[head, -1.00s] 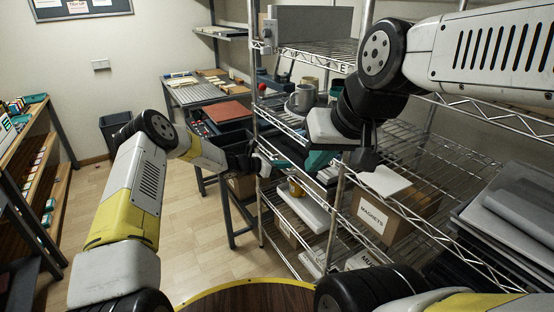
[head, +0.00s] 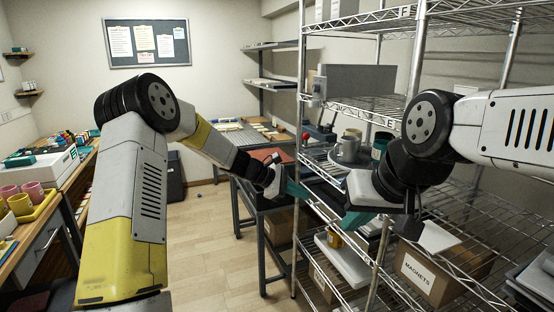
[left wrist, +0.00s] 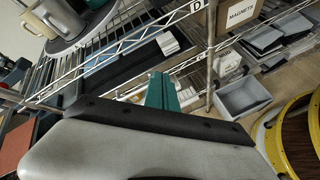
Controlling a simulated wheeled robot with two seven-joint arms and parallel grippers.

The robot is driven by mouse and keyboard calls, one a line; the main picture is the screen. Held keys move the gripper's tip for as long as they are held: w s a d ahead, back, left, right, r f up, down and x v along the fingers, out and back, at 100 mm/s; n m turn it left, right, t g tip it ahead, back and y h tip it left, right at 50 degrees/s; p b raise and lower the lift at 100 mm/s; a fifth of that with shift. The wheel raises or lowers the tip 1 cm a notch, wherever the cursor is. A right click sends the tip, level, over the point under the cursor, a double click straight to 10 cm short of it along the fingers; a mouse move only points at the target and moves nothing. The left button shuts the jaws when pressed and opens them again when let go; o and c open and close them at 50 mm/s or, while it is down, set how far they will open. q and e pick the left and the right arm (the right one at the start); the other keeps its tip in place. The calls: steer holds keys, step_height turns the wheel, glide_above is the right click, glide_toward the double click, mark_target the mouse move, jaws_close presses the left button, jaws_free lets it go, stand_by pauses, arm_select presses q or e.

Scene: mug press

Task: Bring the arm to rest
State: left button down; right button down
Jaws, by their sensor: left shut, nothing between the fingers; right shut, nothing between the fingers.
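My left gripper (head: 298,191) is shut and empty, its teal fingers together in front of the wire rack in the head view. The teal fingers also show in the left wrist view (left wrist: 162,92), over wire shelving. My left arm (head: 130,205) is bent, its elbow high at the left. My right gripper (head: 356,220) is shut and empty, in front of the rack's middle shelves. Its white body hides part of the rack. My right arm (head: 495,125) reaches in from the right and bends down at the elbow.
The wire rack (head: 412,58) fills the right side, close to both grippers. Pink mugs (head: 32,191) stand on a yellow tray at left. The wooden floor (head: 205,235) between is clear.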

arm_select(q)
steer(key=s+a+r+m+y, duration=0.3)
steer(key=s+a+r+m, duration=0.2)
steer(key=s+r, duration=0.35)
steer(key=s+a+r+m+t+y, duration=0.1)
steer(key=s+a+m+y, duration=0.1)
steer(key=s+a, duration=0.4)
steer(key=s+a+r+m+t+y, duration=0.1)
steer(key=s+a+m, duration=0.3)
steer(key=s, duration=0.7)
steer(key=s+a+r+m+t+y, duration=0.1)
steer(key=s+a+r+m+y, duration=0.2)
steer(key=s+a, duration=0.5)
steer(key=shift+s+r, duration=0.2)
steer(key=shift+s, duration=0.4)
